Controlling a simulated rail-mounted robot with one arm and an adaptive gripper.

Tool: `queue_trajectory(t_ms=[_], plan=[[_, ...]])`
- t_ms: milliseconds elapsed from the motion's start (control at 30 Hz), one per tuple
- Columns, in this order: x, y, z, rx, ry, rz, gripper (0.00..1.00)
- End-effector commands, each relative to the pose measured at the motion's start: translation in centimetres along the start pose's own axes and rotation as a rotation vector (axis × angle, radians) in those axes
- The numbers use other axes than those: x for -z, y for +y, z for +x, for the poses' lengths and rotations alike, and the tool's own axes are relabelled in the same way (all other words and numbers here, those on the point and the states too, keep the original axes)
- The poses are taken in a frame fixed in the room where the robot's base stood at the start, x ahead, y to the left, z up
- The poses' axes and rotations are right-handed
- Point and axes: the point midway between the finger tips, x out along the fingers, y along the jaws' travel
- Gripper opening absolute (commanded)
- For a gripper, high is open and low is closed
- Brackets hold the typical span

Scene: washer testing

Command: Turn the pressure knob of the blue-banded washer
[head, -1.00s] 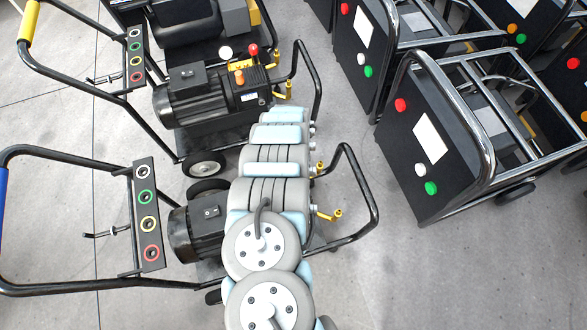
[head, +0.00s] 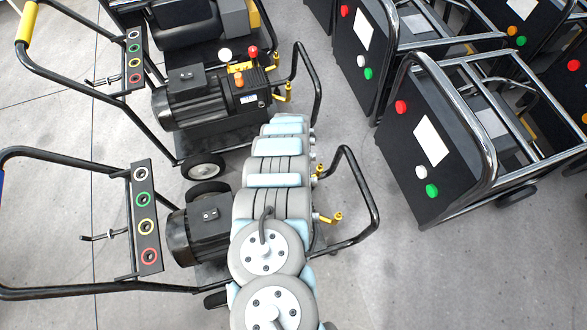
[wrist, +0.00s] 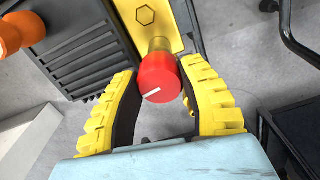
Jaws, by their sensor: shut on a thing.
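The near washer, with a black motor (head: 195,236) and a black push handle, stands left of my arm in the head view; only a sliver of blue shows on its handle at the left edge. My arm covers its pump and knob there. In the wrist view, a red round knob (wrist: 158,77) with a white line on its face sits on a brass stem from a yellow block (wrist: 150,20). My gripper (wrist: 163,88) has its yellow ribbed fingers on either side of the knob, shut on it. The white line points left and slightly down.
A second washer with a yellow handle band (head: 27,23), red knob (head: 253,51) and orange cap stands behind. An orange cap (wrist: 22,30) is left of the knob in the wrist view. Black control carts (head: 430,150) stand at right. A black bar frame (head: 365,200) borders the near washer's right.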

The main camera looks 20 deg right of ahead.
Motion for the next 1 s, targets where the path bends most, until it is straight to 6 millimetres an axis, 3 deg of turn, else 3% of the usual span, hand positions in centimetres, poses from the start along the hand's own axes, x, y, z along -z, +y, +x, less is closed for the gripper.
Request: queue_trajectory(t_ms=[467, 1000], plan=[[-0.09, -0.05, -0.14, 0.002, 0.000, -0.063, 0.04], [-0.02, 0.15, -0.13, 0.002, 0.000, -0.509, 0.04]])
